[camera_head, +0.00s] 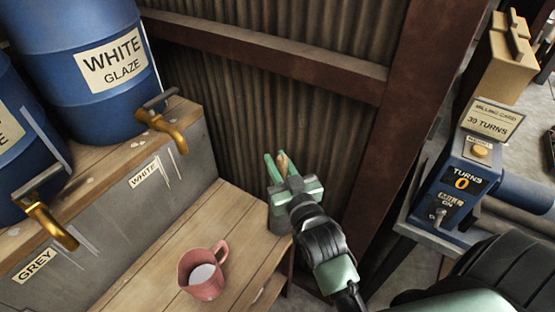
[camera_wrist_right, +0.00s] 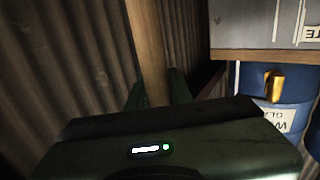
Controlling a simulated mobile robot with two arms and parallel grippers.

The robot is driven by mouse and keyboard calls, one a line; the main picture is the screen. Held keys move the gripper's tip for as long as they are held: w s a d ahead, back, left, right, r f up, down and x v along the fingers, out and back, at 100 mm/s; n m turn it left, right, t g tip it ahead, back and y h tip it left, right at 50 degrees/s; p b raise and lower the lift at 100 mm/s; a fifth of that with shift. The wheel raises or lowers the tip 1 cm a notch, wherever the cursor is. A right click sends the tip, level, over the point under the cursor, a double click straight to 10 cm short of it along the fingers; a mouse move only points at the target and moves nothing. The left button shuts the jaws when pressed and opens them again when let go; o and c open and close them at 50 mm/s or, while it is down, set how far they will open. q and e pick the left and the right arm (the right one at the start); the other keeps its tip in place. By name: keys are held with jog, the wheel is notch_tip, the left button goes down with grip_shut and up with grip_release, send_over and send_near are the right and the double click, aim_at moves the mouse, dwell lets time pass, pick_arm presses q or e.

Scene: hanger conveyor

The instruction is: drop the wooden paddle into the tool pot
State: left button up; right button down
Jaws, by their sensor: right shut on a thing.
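My right gripper (camera_head: 279,166) points up and away at the back right corner of the wooden bench, by the corrugated wall. Its green fingers are shut on the wooden paddle (camera_head: 284,161), of which only a small brown part shows between them. In the right wrist view the paddle (camera_wrist_right: 148,50) is a pale wooden shaft running up from between the fingers. A grey pot (camera_head: 278,221), seemingly the tool pot, stands on the bench corner under the gripper. The gripper hides most of it, so I cannot tell whether the paddle is inside its rim. My left gripper is not in view.
A pink mug (camera_head: 205,274) with pale contents stands on the bench (camera_head: 150,270). Blue glaze barrels (camera_head: 85,65) with brass taps (camera_head: 163,128) stand on the raised shelf at left. A blue turns counter box (camera_head: 455,180) is at right. A rusty post (camera_head: 395,120) stands behind my right arm.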

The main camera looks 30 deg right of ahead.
jog(key=c, duration=1.3)
grip_release()
jog(key=shift+o, duration=0.2)
jog(key=shift+r, duration=0.35)
jog(key=s+a+b, duration=0.1)
jog(key=s, duration=1.1)
jog(key=shift+r+b, duration=0.25)
jog(key=shift+b, duration=0.15)
jog(key=shift+f, duration=0.1)
